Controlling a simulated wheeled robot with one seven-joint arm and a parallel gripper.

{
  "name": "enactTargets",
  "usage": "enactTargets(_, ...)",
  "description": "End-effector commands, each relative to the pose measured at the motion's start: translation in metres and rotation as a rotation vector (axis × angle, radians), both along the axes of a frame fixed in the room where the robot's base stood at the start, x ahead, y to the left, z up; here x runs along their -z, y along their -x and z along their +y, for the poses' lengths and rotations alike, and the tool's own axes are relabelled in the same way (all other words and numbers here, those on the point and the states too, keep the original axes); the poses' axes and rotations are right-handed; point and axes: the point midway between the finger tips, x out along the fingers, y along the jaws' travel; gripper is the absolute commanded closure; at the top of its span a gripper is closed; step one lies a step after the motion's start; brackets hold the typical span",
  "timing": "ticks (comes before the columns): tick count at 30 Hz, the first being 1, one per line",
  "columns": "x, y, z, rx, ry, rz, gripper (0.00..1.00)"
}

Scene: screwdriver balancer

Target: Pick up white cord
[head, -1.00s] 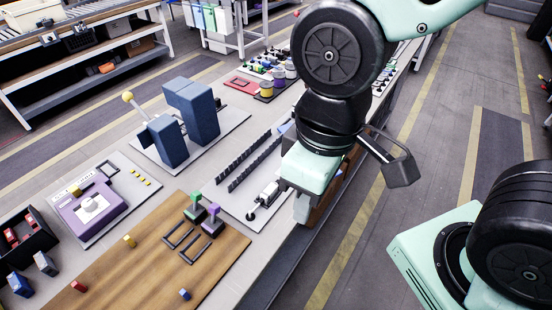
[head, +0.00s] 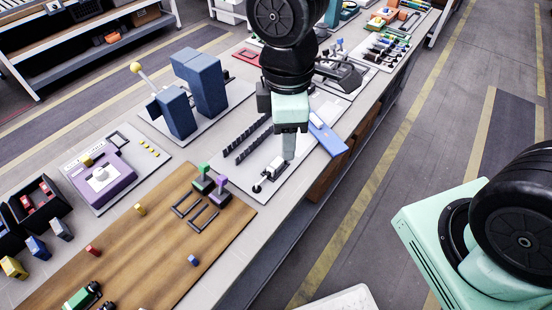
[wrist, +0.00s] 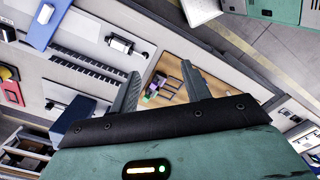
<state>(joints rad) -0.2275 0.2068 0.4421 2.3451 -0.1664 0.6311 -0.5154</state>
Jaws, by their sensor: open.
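My gripper (head: 289,150) points down over the right part of the white board (head: 285,190). In the wrist view its two fingers (wrist: 162,88) are spread apart with nothing between them. A small white piece with a dark end (head: 274,168) lies on the board, just left of my gripper and apart from it in the picture. What seems to be the same white piece shows in the wrist view (wrist: 119,44), left of the fingers. I cannot tell for certain that it is the white cord; no loose cord is clear.
A wooden board (head: 130,255) with green and purple pieces lies nearer. Tall blue blocks (head: 203,82) stand at the left. The aisle floor (head: 400,150) is clear.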

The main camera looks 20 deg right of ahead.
Motion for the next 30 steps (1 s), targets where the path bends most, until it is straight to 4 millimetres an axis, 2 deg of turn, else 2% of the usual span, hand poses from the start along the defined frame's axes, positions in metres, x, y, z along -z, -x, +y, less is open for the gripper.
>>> enactTargets(1, 0.009, -0.023, 0.0, -0.117, 0.003, 0.013, 0.53)
enactTargets(6, 0.042, -0.086, -0.005, -0.521, -0.004, 0.016, 0.53)
enactTargets(9, 0.06, -0.112, -0.009, -0.692, -0.013, 0.013, 0.53)
enactTargets(12, 0.071, -0.128, -0.012, -0.804, -0.018, 0.006, 0.53)
enactTargets(15, 0.078, -0.136, -0.014, -0.857, -0.02, 0.003, 0.53)
enactTargets(20, 0.099, -0.136, -0.014, -0.873, -0.019, 0.005, 0.53)
enactTargets(30, 0.168, -0.135, -0.015, -0.871, -0.02, 0.006, 0.53)
